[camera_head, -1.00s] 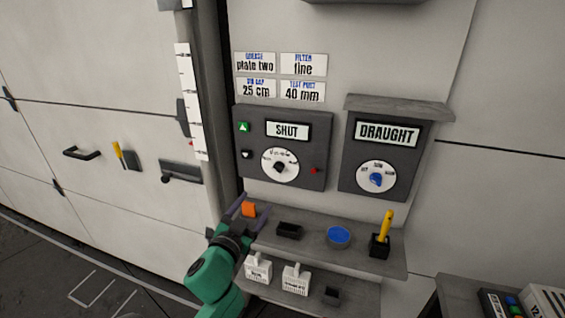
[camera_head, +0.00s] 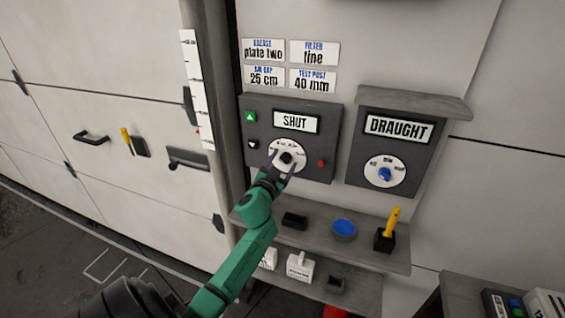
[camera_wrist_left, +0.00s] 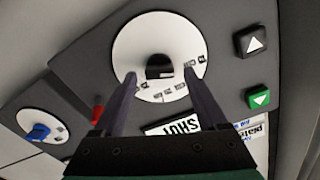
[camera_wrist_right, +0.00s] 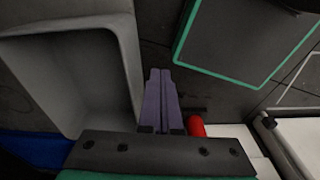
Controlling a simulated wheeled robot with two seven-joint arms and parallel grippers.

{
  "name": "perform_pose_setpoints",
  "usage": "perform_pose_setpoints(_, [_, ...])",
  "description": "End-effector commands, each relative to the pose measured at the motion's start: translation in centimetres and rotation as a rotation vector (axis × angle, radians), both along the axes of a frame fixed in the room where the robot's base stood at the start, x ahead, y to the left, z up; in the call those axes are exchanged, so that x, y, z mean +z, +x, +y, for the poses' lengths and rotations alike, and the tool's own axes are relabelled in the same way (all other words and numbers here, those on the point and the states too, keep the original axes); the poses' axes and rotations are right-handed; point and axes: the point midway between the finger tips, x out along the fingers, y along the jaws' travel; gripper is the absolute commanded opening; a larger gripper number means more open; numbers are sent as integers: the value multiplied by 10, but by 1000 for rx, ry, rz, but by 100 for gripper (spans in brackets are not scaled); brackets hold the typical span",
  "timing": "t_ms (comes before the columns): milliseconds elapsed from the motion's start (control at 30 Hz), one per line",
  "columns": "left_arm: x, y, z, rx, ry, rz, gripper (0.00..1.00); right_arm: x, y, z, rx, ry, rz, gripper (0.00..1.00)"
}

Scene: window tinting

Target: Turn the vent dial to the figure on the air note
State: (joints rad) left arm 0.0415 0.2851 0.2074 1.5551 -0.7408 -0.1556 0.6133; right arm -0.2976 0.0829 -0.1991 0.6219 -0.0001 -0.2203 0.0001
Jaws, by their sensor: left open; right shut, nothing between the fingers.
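A grey panel (camera_head: 313,133) has a SHUT display (camera_head: 296,122) and a white dial (camera_head: 298,150) with a dark knob (camera_wrist_left: 158,68). To its right, a panel with a DRAUGHT sign (camera_head: 399,128) has a dial with a blue knob (camera_head: 385,174). Neither dial's figures are readable. My left gripper (camera_head: 281,164) is open at the SHUT panel's dial; in the left wrist view its fingers (camera_wrist_left: 160,76) are on either side of the dark knob, contact unclear. My right gripper (camera_wrist_right: 161,75) is shut and empty, low over the floor. Four-square wall notes include "25 cm" (camera_head: 265,77) and "40 mm" (camera_head: 312,79); I cannot identify an air note.
The SHUT panel has a green button (camera_head: 250,117) and a red button (camera_head: 321,163). A hood juts out above the DRAUGHT panel.

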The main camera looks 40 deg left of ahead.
Motion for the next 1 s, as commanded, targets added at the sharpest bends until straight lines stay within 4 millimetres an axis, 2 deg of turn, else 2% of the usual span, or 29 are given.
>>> perform_pose_setpoints(167, [0, 0, 0, -1, 0, 0, 75, 0, -1, 0, -1, 0, 1, 0])
perform_pose_setpoints(367, [-1, 0, 0, 0, 0, 1, 2, 0, -1, 1, -1, 2, 1, 0])
perform_pose_setpoints(400, [-1, 0, 0, 0, 0, 1, 0, 0, -1, 1, -1, 2, 1, 0])
perform_pose_setpoints(733, [-1, 0, 0, 0, 36, 13, 0, -2, -2, 4, -1, 6, 3, 0])
perform_pose_setpoints(1000, [-2, 0, -1, -1, 175, 61, 0, -6, -3, 4, 0, 5, 4, 0])
